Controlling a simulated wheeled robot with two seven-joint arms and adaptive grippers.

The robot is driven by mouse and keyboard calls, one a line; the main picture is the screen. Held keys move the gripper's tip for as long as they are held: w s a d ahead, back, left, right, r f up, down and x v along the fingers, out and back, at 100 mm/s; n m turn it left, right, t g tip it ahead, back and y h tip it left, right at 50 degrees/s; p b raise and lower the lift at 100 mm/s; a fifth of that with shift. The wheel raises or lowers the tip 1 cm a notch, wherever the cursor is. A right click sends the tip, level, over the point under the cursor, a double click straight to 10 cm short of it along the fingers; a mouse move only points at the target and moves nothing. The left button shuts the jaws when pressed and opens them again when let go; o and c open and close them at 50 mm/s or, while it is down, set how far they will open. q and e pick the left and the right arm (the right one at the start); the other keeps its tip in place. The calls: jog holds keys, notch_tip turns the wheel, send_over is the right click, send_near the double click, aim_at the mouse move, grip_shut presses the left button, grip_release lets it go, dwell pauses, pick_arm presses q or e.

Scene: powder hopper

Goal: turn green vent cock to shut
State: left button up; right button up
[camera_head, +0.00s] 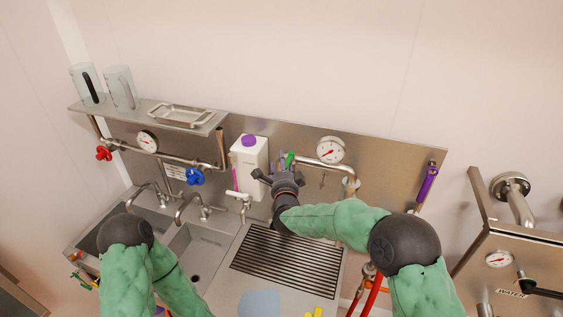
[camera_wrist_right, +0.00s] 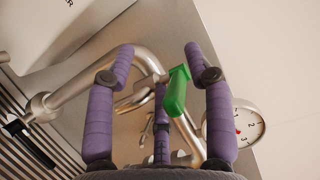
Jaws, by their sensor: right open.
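The green vent cock (camera_head: 289,158) is a small lever on the steel pipework against the back panel. In the right wrist view the green lever (camera_wrist_right: 177,91) lies slanted, with its wider head at the upper end. My right gripper (camera_head: 279,168) is at the cock in the head view, partly covering the pipe behind it. In the wrist view my right gripper (camera_wrist_right: 159,62) is open, with purple fingers on both sides of the lever and a third finger below. I cannot tell whether any finger touches the lever. My left gripper is not visible.
A pressure gauge (camera_head: 330,150) sits right of the cock, and a white jug with a purple cap (camera_head: 249,160) stands left. A blue valve (camera_head: 195,177) and a red valve (camera_head: 104,153) are further left. A steel sink (camera_head: 207,240) and a slotted drainboard (camera_head: 290,260) lie below.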

jog(key=shift+w+a, duration=0.1)
jog(key=shift+w, duration=0.15)
grip_shut()
dwell(1.4)
grip_release()
jog(key=s, duration=1.2)
jog(key=shift+d, duration=0.45)
